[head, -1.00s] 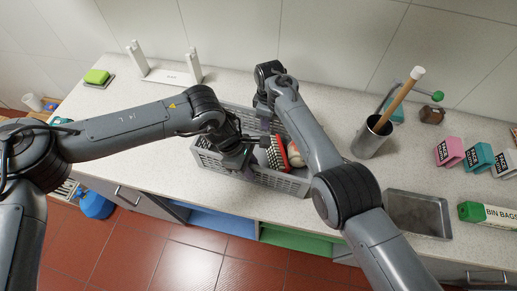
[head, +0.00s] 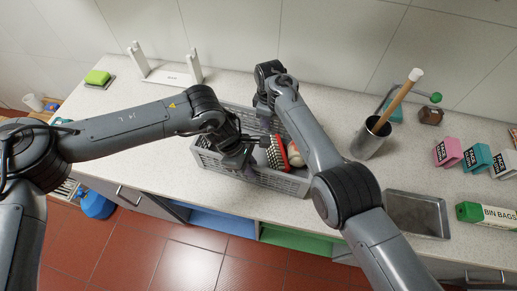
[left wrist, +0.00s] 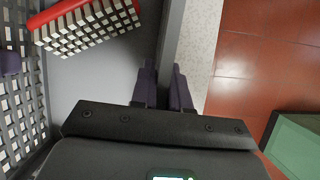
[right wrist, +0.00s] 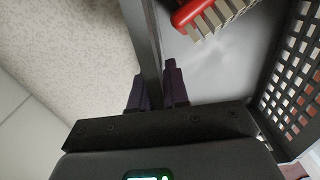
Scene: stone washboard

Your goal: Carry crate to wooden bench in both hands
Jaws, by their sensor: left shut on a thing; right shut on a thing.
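The grey slatted crate (head: 285,182) rests on the speckled worktop in the head view, partly hidden by my arms. A red brush with pale bristles (head: 277,152) lies inside it and also shows in the left wrist view (left wrist: 88,25) and right wrist view (right wrist: 215,18). My left gripper (left wrist: 165,88) is shut on the crate's near wall, one finger on each side of the rim. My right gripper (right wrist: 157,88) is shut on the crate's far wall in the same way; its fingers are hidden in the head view. No wooden bench can be made out.
On the worktop (head: 130,140), a metal cup with a wooden handle (head: 370,140) and a metal tray (head: 417,214) stand right of the crate. A white rack (head: 168,76) is behind left. Several small boxes (head: 478,158) are far right.

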